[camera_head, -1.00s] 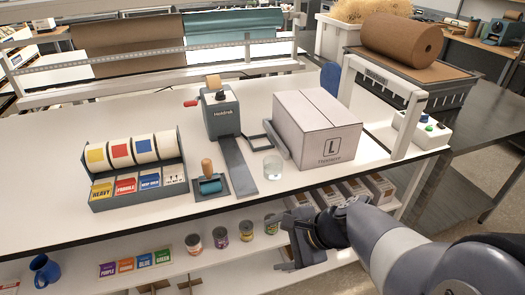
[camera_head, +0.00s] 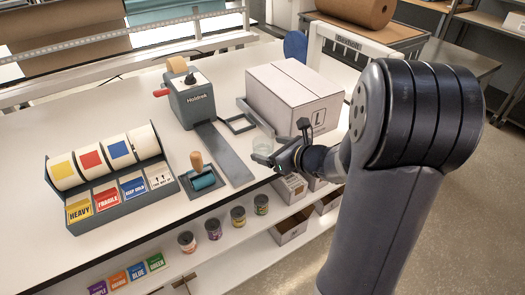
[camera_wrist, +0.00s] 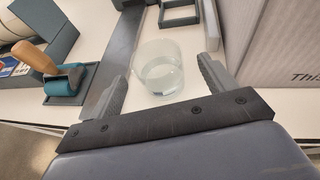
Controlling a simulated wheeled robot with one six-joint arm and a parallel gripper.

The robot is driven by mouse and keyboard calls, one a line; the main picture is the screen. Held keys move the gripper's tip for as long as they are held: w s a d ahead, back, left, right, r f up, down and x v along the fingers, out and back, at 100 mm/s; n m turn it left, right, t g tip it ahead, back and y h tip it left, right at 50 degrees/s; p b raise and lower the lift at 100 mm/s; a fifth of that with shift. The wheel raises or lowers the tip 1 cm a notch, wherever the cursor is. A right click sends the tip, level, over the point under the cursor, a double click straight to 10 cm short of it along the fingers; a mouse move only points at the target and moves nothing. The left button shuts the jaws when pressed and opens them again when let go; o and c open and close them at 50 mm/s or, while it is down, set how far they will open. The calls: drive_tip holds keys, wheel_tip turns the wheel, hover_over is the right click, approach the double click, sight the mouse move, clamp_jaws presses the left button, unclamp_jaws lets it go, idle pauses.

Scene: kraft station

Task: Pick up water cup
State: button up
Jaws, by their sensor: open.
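The water cup (camera_head: 262,145) is a clear, low glass standing upright on the white table, in front of the box. In the head view it is partly hidden by my gripper (camera_head: 280,143). In the wrist view the cup (camera_wrist: 158,68) shows between my two spread fingers (camera_wrist: 166,83), with a little clear liquid at its bottom. My gripper is open and empty, low near the table's front edge. Gaps show between the cup and the fingers.
A white box (camera_head: 295,92) marked L stands close behind the cup. A grey dispenser (camera_head: 192,98) with a long flat plate, a teal roller (camera_head: 203,180) and a label rack (camera_head: 105,178) stand to the left. Several small cans line the shelf below.

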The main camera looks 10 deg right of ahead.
sight(257, 145)
drive_tip(key=shift+p+x, duration=0.4)
drive_tip(key=shift+x, duration=2.3)
drive_tip(key=shift+c, duration=0.5)
drive_tip(key=c, duration=1)
